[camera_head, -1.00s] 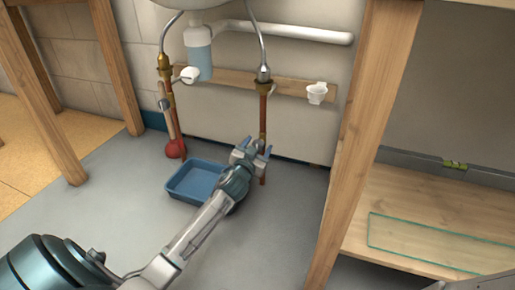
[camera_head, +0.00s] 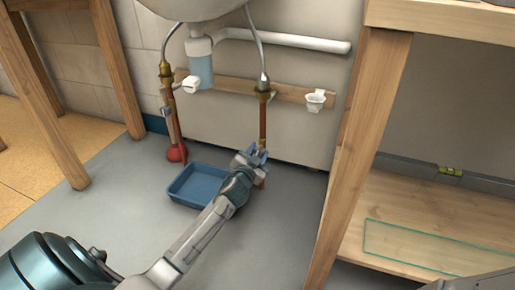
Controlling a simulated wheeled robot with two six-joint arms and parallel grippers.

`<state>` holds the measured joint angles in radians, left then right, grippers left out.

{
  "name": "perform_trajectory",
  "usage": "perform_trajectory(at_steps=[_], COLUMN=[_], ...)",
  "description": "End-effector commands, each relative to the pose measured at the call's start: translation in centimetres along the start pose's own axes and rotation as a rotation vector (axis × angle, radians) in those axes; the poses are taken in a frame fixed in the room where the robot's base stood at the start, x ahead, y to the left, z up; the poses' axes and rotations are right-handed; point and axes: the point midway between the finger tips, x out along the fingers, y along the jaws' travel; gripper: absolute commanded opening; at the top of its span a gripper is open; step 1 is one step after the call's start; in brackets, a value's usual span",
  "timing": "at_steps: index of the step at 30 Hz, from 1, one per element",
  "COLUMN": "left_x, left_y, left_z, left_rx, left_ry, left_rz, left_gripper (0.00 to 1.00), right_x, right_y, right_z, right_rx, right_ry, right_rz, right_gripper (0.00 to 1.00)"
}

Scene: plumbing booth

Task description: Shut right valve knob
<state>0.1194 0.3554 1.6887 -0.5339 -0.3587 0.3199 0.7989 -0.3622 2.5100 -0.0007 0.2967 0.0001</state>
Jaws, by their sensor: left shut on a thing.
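The right copper pipe (camera_head: 263,125) runs down from a brass fitting (camera_head: 264,95) under the basin. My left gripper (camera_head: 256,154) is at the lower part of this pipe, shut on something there. It appears to be the right valve knob, but the gripper hides the knob, so its turn angle cannot be seen. My right gripper is not in view.
A blue tray (camera_head: 178,190) lies on the grey floor just left of my left gripper. A wooden bench leg (camera_head: 365,150) stands to the right, with a shelf (camera_head: 400,205) behind it. A white cup-like holder (camera_head: 315,100) is on the wall rail.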

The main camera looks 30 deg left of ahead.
Motion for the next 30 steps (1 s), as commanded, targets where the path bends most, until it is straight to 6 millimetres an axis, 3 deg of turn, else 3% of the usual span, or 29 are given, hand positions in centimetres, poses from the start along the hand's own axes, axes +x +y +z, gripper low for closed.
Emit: perform_trajectory(at_steps=[9, 30], left_x=[-0.1, -0.1], left_y=[0.0, 0.2], left_z=[-0.2, 0.1], left_rx=[0.301, 0.958], left_ry=[-0.002, 0.0], left_rz=[0.002, 0.002], left_gripper=[0.14, 0.14], right_x=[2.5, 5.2], right_y=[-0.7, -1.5], right_z=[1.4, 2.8], right_rx=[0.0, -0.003], right_ry=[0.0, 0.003], right_rz=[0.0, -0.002], right_gripper=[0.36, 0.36])
